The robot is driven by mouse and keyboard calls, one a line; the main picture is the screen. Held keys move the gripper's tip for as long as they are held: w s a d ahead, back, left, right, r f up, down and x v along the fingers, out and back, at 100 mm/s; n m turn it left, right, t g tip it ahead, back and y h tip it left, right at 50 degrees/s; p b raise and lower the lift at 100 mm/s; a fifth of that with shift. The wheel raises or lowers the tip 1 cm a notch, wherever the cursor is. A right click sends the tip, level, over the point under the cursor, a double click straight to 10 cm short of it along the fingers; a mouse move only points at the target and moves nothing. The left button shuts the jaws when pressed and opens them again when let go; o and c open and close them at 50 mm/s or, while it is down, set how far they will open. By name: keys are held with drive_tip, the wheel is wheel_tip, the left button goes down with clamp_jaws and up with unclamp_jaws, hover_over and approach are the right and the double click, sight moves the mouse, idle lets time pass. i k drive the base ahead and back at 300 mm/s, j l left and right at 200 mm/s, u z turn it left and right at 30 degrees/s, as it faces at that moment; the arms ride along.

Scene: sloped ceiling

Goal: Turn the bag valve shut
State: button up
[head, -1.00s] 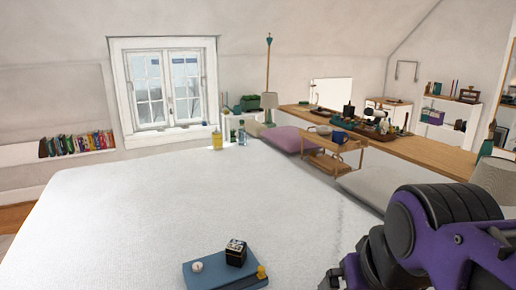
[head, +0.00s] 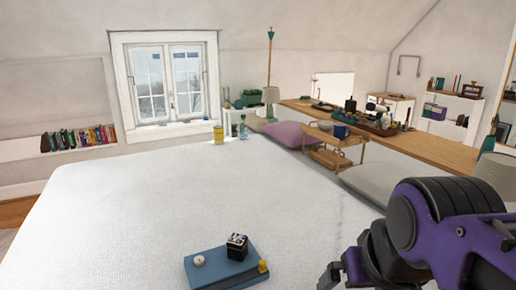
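I cannot make out a bag or a valve for certain in the head view. A flat blue block (head: 218,273), like a book, lies on the white bed-like surface near the bottom edge. On it are a small pale ball (head: 199,260), a black cube with a light patterned top (head: 237,247) and a small yellow piece (head: 263,267). My purple and black arm enters at the lower right. My gripper (head: 330,275) shows only partly at the bottom edge, right of the block and apart from it. Its fingertips are not clear.
The white surface (head: 130,215) is broad and mostly clear. A yellow jar (head: 218,134) and a clear bottle (head: 243,128) stand at its far edge. A small wooden stand (head: 333,142) with mugs and a long wooden counter (head: 430,146) are behind at right. Cushions (head: 298,136) lie between.

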sight(199, 260)
drive_tip(key=k+u, duration=0.1)
drive_tip(key=u, duration=0.35)
drive_tip(key=k+u, duration=0.15)
drive_tip(key=u, duration=0.25)
drive_tip(key=i+j, duration=0.55)
drive_tip(key=k+j, duration=0.15)
drive_tip(key=j, duration=0.2)
drive_tip(key=k+j, duration=0.15)
drive_tip(key=j, duration=0.2)
drive_tip(key=k+j+z, duration=0.1)
drive_tip(key=j, duration=0.25)
drive_tip(key=i+l, duration=0.2)
drive_tip(key=i+l+u, duration=0.1)
drive_tip(key=l, duration=0.3)
drive_tip(key=i+l, duration=0.2)
drive_tip(key=l, duration=0.15)
